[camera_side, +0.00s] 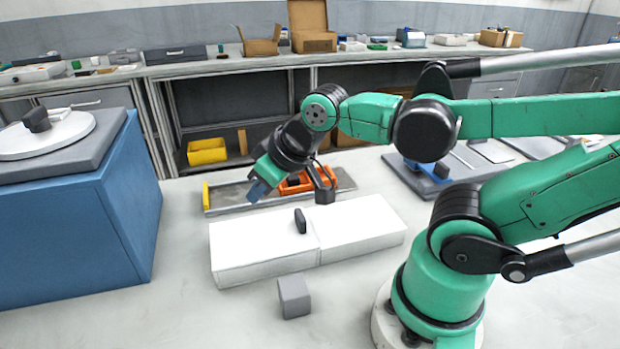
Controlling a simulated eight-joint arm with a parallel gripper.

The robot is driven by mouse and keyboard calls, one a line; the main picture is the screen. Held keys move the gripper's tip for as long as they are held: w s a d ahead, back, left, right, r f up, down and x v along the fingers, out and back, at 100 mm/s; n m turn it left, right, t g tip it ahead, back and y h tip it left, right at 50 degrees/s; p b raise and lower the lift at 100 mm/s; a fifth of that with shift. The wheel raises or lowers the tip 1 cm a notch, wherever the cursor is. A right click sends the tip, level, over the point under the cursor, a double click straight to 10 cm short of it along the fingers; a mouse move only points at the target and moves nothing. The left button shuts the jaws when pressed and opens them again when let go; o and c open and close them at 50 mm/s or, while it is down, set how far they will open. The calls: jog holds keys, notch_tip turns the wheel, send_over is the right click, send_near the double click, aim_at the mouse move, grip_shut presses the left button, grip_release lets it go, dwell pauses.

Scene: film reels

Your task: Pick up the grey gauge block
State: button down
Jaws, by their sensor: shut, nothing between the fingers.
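A grey gauge block (294,297) stands on the pale table in front of a long white box, near the bottom middle of the side view. My gripper (256,191) is shut and empty. It hangs in the air above and behind the white box, up and to the left of the grey block in the picture, well apart from it. Nothing hides the block.
The white box (262,256) has a small dark upright piece (300,221) on top. Behind it lie a grey tray (225,197) and an orange bin (297,184). A blue cabinet (75,235) stands at left. The table around the block is clear.

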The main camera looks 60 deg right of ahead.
jog(key=c, duration=1.5)
grip_release()
jog(key=o, duration=1.3)
jog(key=shift+o, duration=0.2)
jog(key=n+g, duration=0.7)
jog(key=n, duration=0.1)
send_over(293, 286)
jog(key=f, duration=0.6)
jog(key=shift+w, duration=0.3)
jog(key=shift+s+f+n, duration=0.15)
jog(key=shift+s+n, duration=0.15)
jog(key=shift+n, duration=0.2)
jog(key=shift+f, duration=2.7)
